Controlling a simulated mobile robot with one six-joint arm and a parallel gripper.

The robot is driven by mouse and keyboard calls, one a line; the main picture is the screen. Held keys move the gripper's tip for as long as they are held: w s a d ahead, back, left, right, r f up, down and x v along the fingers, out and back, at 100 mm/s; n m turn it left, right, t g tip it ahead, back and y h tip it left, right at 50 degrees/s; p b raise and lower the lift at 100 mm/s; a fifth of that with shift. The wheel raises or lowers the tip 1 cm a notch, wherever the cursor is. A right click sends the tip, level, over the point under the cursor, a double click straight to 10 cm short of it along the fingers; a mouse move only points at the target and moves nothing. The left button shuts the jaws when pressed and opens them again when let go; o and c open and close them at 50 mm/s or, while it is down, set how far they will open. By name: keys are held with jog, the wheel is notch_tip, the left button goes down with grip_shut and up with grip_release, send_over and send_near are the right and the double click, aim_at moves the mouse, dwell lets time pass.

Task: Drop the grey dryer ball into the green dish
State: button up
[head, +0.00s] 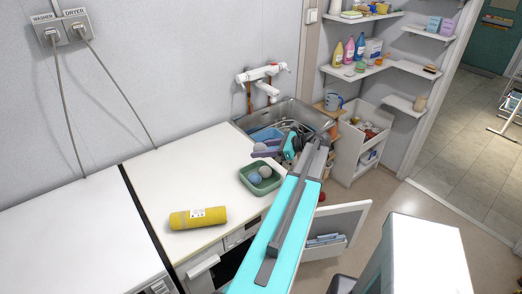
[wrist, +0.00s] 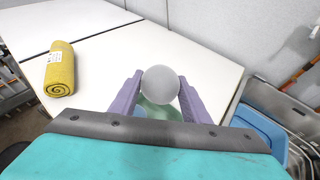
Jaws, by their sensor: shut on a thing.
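My gripper (wrist: 160,90) is shut on a grey ball (wrist: 160,72), held between its two purple fingertips in the wrist view. In the head view the purple fingers (head: 266,152) are just behind and above the green dish (head: 246,185), near the sink's front corner. The green dish stands on the white worktop and holds a blue ball (head: 255,178) and a paler greyish ball (head: 265,171). In the wrist view the green dish (wrist: 153,110) shows below the held ball, between the fingers and partly hidden by them.
A rolled yellow towel (head: 198,218) lies on the worktop (head: 180,165) to the left. A steel sink (head: 318,117) with a blue tub (head: 265,135) and a tap (head: 264,75) is behind the gripper. An open cabinet door (head: 345,220) juts out at the front right.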

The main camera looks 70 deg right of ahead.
jog(key=shift+f, duration=0.1)
jog(key=shift+f+b, duration=2.4)
jog(key=shift+f, duration=0.5)
jog(key=o, duration=1.1)
jog(key=b+v, duration=0.4)
jog(key=v, duration=0.9)
jog(key=shift+s, duration=0.35)
jog(key=shift+r, duration=0.1)
